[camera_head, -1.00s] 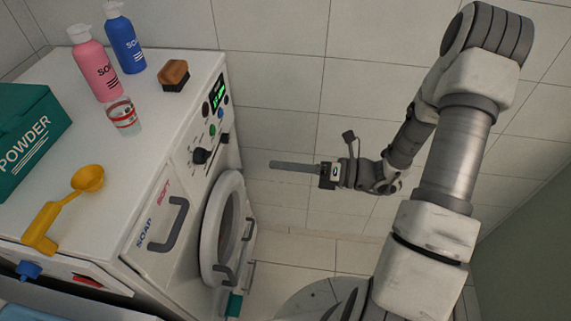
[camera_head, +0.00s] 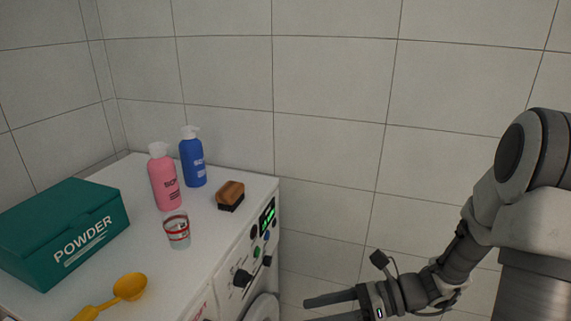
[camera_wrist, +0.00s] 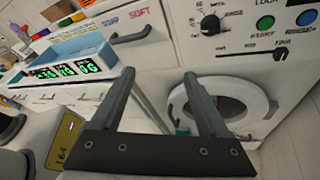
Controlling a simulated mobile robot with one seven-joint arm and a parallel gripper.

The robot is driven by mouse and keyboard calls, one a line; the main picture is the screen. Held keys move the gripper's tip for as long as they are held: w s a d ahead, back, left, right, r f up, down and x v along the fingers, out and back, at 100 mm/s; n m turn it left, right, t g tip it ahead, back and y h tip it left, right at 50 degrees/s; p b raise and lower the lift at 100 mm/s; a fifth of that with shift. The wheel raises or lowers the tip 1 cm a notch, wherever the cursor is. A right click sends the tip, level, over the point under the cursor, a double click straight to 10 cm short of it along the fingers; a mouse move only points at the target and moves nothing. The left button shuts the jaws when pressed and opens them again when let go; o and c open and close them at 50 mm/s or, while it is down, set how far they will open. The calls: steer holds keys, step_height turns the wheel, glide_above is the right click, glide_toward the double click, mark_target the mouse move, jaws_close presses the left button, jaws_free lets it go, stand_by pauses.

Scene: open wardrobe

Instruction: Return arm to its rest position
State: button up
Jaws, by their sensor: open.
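My gripper (camera_head: 312,309) is at the bottom of the head view, right of the white washing machine (camera_head: 206,262), with its lower part cut off by the frame edge. In the wrist view my gripper (camera_wrist: 158,74) has its two fingers spread with nothing between them. Beyond the fingers are the washing machine's front and its round door (camera_wrist: 252,107). My arm (camera_head: 470,250) is folded at the right of the head view, apart from the machine.
On the machine top are a green powder box (camera_head: 65,228), pink bottle (camera_head: 164,180), blue bottle (camera_head: 193,160), brush (camera_head: 230,195), glass (camera_head: 177,231) and yellow scoop (camera_head: 129,287). A blue scale (camera_wrist: 75,60) with green digits shows at left in the wrist view. Tiled walls stand behind.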

steer(key=s+d+r+n+t+h, duration=0.2)
steer(key=s+d+r+n+h, duration=0.2)
steer(key=r+n+h, duration=0.3)
steer(key=s+d+r+n+t+h, duration=0.3)
steer(key=s+r+n+h, duration=0.2)
steer(key=n, duration=1.1)
step_height(320, 180, up, 3)
steer(key=h, duration=0.2)
steer(key=shift+s+d+h, duration=0.3)
steer(key=shift+d, duration=0.1)
stand_by(0.7)
